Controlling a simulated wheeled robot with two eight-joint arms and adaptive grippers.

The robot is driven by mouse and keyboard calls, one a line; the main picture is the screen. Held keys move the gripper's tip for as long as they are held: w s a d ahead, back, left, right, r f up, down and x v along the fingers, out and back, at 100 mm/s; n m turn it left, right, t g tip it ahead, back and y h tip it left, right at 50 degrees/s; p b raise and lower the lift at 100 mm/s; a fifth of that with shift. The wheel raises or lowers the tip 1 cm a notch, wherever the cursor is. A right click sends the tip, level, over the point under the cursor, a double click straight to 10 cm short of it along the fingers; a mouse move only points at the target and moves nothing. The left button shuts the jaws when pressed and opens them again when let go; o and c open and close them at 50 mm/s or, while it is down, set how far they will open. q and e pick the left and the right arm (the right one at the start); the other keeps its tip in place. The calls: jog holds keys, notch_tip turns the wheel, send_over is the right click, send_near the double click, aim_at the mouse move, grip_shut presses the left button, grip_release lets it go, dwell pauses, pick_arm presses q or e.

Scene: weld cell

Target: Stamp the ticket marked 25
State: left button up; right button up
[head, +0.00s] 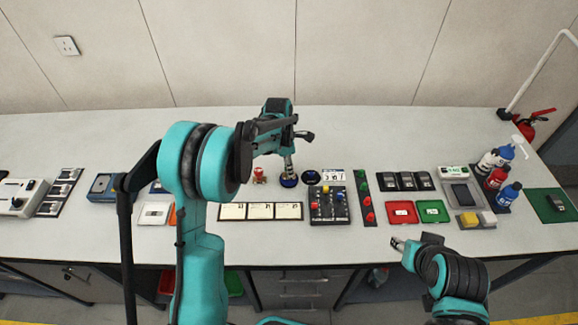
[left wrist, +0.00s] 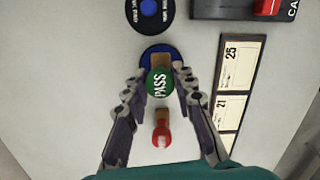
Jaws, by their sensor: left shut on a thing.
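My left gripper (head: 289,166) is shut on a stamp with a green top reading PASS (left wrist: 158,83); both fingers flank it in the left wrist view (left wrist: 158,92). The stamp is over a blue ink pad (head: 288,182), which also shows in the left wrist view (left wrist: 152,50); I cannot tell whether they touch. The ticket marked 25 (head: 288,210) is the right one of three white tickets in a dark holder and shows in the left wrist view (left wrist: 230,62). The ticket marked 21 (left wrist: 228,108) is beside it. My right gripper (head: 398,243) is near the table's front edge, too small to read.
A red-topped stamp (head: 259,175) stands left of the pad. Another round dark pad with a blue centre (head: 311,177) is to its right. A control panel (head: 329,206) with coloured knobs sits right of the tickets. Red (head: 402,212) and green (head: 433,211) trays lie further right.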

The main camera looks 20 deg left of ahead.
pick_arm(q)
jog(key=shift+f+b, duration=0.5)
jog(key=shift+f, duration=0.05)
dwell(1.6)
jog(key=shift+r+p, duration=0.45)
jog(key=shift+r, duration=0.15)
jog(key=shift+r+p, duration=1.85)
jog(key=shift+r, duration=1.1)
